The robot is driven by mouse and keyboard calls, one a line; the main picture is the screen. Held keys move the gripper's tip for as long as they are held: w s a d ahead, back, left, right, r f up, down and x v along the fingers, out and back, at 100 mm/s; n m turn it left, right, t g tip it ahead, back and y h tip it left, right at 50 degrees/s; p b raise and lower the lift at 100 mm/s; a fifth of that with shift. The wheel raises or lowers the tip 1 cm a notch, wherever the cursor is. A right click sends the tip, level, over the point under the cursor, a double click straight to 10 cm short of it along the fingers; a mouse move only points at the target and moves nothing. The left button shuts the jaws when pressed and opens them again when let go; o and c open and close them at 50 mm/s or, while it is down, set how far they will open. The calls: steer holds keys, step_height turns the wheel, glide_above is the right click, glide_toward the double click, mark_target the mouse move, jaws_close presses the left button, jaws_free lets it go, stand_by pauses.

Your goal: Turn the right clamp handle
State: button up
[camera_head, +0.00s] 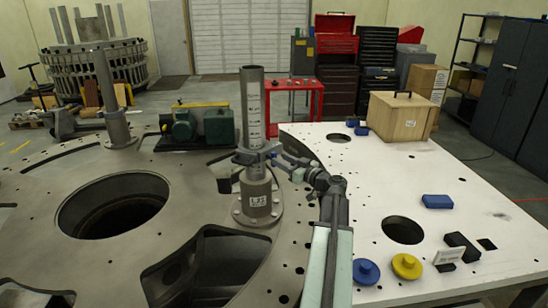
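The right clamp (256,156) is a grey collar around a tall upright metal tube (252,95) above a flanged base (258,197) with a white label. The base stands on the round metal turret plate (215,215). A dark piece with a pale end (224,178) sticks out at the clamp's left; I cannot tell whether it is the handle. My gripper (286,163) is at the clamp's right side, at the collar's height. It overlaps the clamp's right end in the picture; contact and finger opening are too small to tell. Another clamp (62,118) is beside the far left post (108,85).
A green motor unit (198,124) sits behind the right post. The plate has large openings (112,205). The white table (370,190) at right holds a wooden box (402,115), blue blocks (437,201), a blue knob (366,271) and a yellow knob (407,266).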

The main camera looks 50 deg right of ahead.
mark_target(274, 167)
steer(key=w, duration=0.5)
steer(key=shift+d, duration=0.1)
